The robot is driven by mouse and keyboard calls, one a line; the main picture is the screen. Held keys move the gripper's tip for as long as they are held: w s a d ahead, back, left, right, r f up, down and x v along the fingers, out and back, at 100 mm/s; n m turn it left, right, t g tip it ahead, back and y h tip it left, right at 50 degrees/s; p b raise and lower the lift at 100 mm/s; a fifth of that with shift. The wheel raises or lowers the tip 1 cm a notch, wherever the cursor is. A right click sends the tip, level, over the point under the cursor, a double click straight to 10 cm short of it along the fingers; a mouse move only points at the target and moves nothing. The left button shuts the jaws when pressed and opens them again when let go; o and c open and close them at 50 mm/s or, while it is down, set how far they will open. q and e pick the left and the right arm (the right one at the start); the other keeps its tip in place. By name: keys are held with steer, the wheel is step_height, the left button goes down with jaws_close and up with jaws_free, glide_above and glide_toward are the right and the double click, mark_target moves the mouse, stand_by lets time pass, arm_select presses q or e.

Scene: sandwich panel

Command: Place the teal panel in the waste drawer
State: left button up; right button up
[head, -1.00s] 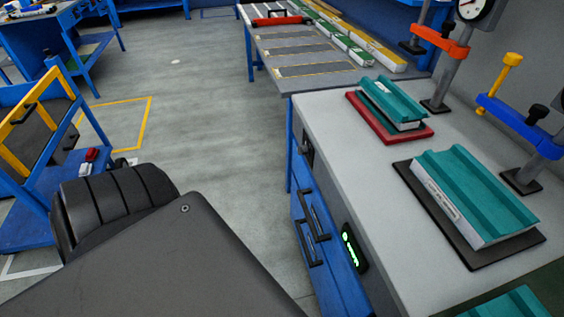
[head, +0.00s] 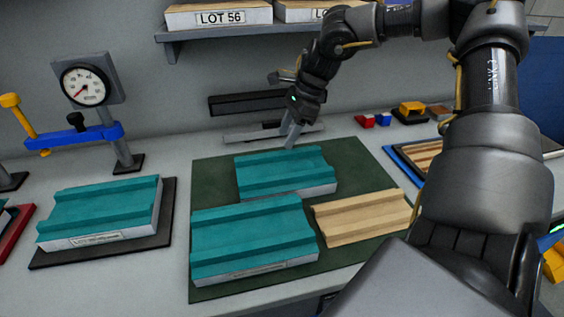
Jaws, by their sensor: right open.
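Several teal panels show on the bench. One teal panel (head: 286,170) lies at the back of the dark green mat (head: 215,176); a larger-looking teal panel (head: 252,228) lies in front of it. Another teal panel (head: 100,208), with a LOT label on its front edge, lies on a black plate (head: 60,258) at left. My right gripper (head: 288,140) points down just behind and above the back panel's far edge, open and empty; I cannot tell whether it touches. My left gripper and the waste drawer are not in view.
A tan panel (head: 362,215) lies on the mat's right side. A dial gauge (head: 85,86) and blue clamp (head: 75,135) stand at left. A dark rail (head: 250,102) runs along the wall behind my gripper. A shelf with LOT 56 boxes (head: 220,17) hangs above.

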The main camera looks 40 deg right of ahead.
mark_target(279, 154)
steer(key=shift+d+p+x, duration=0.15)
steer(key=shift+p+x, duration=0.1)
steer(key=shift+x, duration=1.1)
steer(key=shift+d+p+x, duration=0.1)
steer(key=shift+p+x, duration=0.15)
steer(key=shift+x, duration=1.05)
jaws_close()
